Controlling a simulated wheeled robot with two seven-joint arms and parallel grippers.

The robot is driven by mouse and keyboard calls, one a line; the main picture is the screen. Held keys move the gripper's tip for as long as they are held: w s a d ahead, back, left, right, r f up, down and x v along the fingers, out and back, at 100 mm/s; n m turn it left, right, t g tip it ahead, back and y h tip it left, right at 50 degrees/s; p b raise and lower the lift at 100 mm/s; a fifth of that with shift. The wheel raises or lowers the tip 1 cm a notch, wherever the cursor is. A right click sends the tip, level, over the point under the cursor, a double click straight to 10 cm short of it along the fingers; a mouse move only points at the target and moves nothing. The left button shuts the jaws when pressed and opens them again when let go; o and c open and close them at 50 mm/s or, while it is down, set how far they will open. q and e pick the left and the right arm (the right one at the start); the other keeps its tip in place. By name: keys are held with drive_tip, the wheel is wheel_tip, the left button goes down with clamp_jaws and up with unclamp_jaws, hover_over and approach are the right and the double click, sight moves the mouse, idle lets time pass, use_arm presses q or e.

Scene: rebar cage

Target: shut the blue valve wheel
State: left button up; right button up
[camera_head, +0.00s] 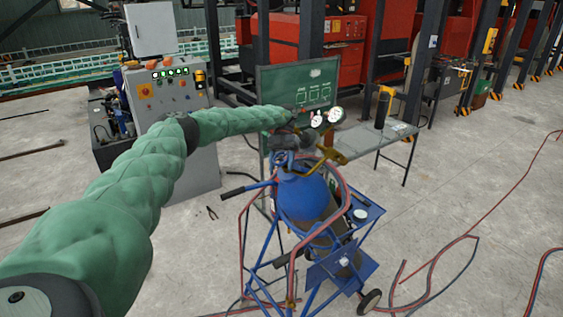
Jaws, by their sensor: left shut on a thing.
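My left arm reaches from the lower left to the top of a blue gas cylinder (303,196). My left gripper (292,134) is at the valve at the cylinder's head, shut on what seems to be the blue valve wheel. The wheel itself is hidden by the gripper and wrist, so its turn position cannot be told. Two round white pressure gauges (326,117) stand just right of the gripper. A brass-coloured part (329,156) sits below them. My right gripper is out of view.
The cylinder stands on a blue wheeled cart (330,268) with red and dark hoses (440,253) trailing over the floor to the right. A grey control cabinet (172,95) stands behind my arm. A green board (299,84) and a small table (372,138) stand behind the cylinder.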

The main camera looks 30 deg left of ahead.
use_arm(q)
drive_tip(key=shift+s+f, duration=0.1)
drive_tip(key=shift+f, duration=0.05)
idle(0.3)
drive_tip(key=o, duration=1)
drive_tip(key=shift+c, duration=0.2)
